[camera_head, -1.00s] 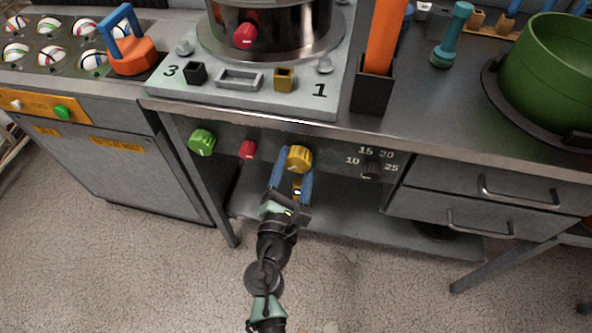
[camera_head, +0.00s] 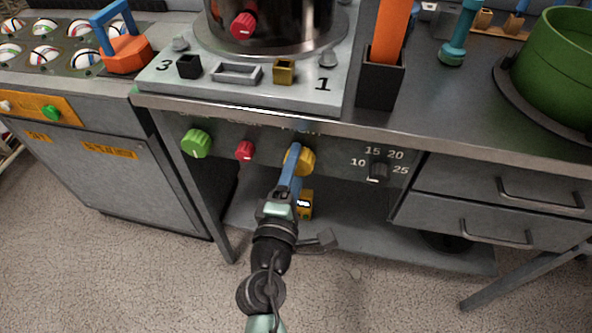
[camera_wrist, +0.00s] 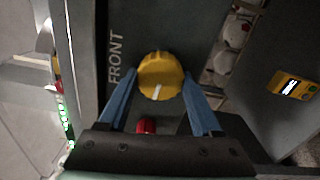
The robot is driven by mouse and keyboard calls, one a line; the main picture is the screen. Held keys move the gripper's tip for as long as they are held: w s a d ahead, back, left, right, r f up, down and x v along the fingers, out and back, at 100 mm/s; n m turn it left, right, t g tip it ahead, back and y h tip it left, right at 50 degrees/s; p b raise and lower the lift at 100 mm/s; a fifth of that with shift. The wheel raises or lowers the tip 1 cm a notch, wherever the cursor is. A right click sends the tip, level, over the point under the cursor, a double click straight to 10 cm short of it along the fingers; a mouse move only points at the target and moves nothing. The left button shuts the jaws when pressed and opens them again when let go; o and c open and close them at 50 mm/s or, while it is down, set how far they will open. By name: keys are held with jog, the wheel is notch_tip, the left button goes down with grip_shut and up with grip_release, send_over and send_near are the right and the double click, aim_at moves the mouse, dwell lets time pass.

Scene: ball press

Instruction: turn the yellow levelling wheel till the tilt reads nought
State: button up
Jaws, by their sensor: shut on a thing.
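The yellow levelling wheel (camera_head: 306,161) is on the panel under the worktop's front edge. My gripper (camera_head: 294,153) is shut on it, its blue fingers seen nearly edge-on and hiding part of the wheel. In the wrist view the fingers lie on either side of the wheel (camera_wrist: 161,70), whose white mark points down in the picture. The word FRONT stands beside it. A yellow readout box (camera_head: 305,204) is below the wheel, partly behind my gripper; it also shows in the wrist view (camera_wrist: 293,85). Its digits are too small to read.
A red knob (camera_head: 245,150) and a green knob (camera_head: 196,143) are left of the wheel. A black dial (camera_head: 377,171) with numbers is right of it. A grey plate (camera_head: 300,97) carrying a round metal vessel (camera_head: 290,22) stands above. Drawers (camera_head: 480,190) are at the right.

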jog(key=shift+m, duration=0.5)
jog(key=o, duration=1.4)
jog(key=b+v, duration=0.1)
jog(key=v, duration=1.2)
jog(key=shift+b, duration=0.35)
